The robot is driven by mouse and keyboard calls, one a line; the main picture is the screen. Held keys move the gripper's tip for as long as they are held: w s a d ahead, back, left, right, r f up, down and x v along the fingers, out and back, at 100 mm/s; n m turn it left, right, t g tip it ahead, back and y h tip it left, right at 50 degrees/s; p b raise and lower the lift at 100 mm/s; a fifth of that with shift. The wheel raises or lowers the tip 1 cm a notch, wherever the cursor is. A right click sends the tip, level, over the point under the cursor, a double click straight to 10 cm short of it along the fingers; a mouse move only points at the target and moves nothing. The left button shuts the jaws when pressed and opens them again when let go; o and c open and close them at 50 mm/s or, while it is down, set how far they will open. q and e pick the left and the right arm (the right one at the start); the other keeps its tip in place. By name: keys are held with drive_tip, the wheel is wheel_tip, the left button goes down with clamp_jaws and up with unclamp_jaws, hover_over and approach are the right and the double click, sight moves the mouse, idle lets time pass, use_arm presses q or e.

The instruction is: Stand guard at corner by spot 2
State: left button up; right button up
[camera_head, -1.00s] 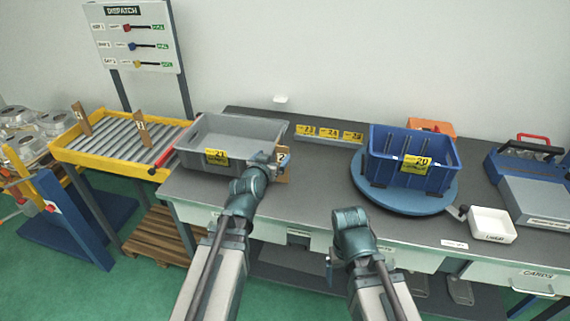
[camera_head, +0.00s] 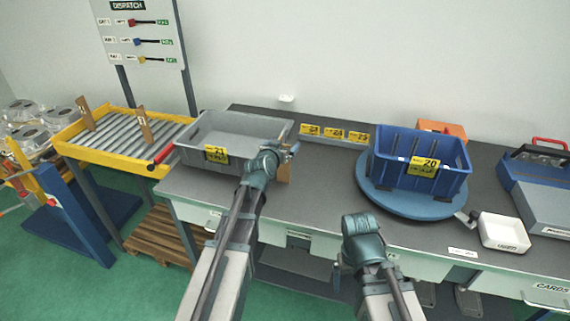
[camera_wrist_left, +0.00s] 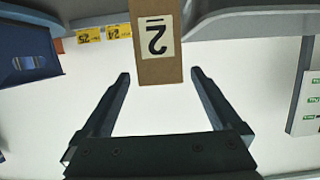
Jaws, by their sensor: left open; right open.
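A brown upright marker (camera_head: 286,171) stands by the right front corner of the grey bin labelled 21 (camera_head: 250,165). In the left wrist view the marker (camera_wrist_left: 157,65) bears a 2 on a white label, upside down. My left gripper (camera_head: 290,150) is open at this corner. In the left wrist view its fingers (camera_wrist_left: 160,82) are spread, with the marker's end in line with the gap and no finger touching it. My right gripper (camera_head: 338,272) hangs low in front of the bench, mostly hidden behind its own wrist.
A blue bin labelled 20 (camera_head: 420,165) stands on a blue round turntable (camera_head: 385,200) at the right. A yellow-framed roller conveyor (camera_head: 100,156) is at the left. The bench middle (camera_head: 325,190) is clear.

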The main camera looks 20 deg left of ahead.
use_arm(q)
drive_tip(key=shift+c, duration=0.6)
clamp_jaws()
